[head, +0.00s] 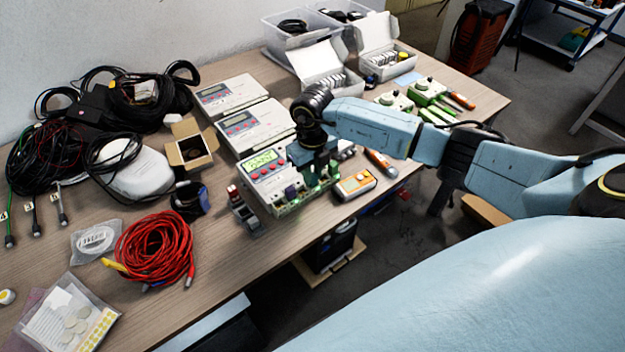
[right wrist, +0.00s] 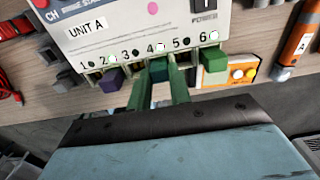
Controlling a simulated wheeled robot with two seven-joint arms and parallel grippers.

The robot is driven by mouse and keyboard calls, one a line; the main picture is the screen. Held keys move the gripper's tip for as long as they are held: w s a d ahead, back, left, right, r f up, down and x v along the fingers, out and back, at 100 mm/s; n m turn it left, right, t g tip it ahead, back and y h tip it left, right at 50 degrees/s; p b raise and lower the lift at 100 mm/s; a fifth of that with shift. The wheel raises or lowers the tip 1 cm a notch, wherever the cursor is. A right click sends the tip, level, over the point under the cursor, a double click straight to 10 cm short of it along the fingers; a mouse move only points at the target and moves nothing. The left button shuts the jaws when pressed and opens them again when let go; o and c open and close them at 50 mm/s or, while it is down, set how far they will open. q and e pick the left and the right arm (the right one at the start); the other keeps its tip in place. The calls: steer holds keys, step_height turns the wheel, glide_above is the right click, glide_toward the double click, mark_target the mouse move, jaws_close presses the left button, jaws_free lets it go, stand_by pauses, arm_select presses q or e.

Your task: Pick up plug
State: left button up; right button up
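The unit (head: 272,180) with a green display stands at the table's front edge; the right wrist view shows its panel (right wrist: 130,25), marked UNIT A, with ports numbered 1 to 6. A teal plug (right wrist: 159,70) sits in the row under number 4. A purple plug (right wrist: 112,79) is left of it and a green plug (right wrist: 211,62) is under 6. My right gripper (right wrist: 159,78) is at the teal plug, one finger on each side, with no clear gap seen. In the head view my right gripper (head: 318,172) partly hides the unit's front. My left gripper is not in view.
An orange handheld meter (head: 355,184) and an orange tool (head: 381,163) lie right of the unit. Two more units (head: 255,126) stand behind. A red cable coil (head: 155,248) and black cables (head: 50,150) lie left.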

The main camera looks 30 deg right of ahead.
jaws_close()
steer(key=shift+r, duration=0.1)
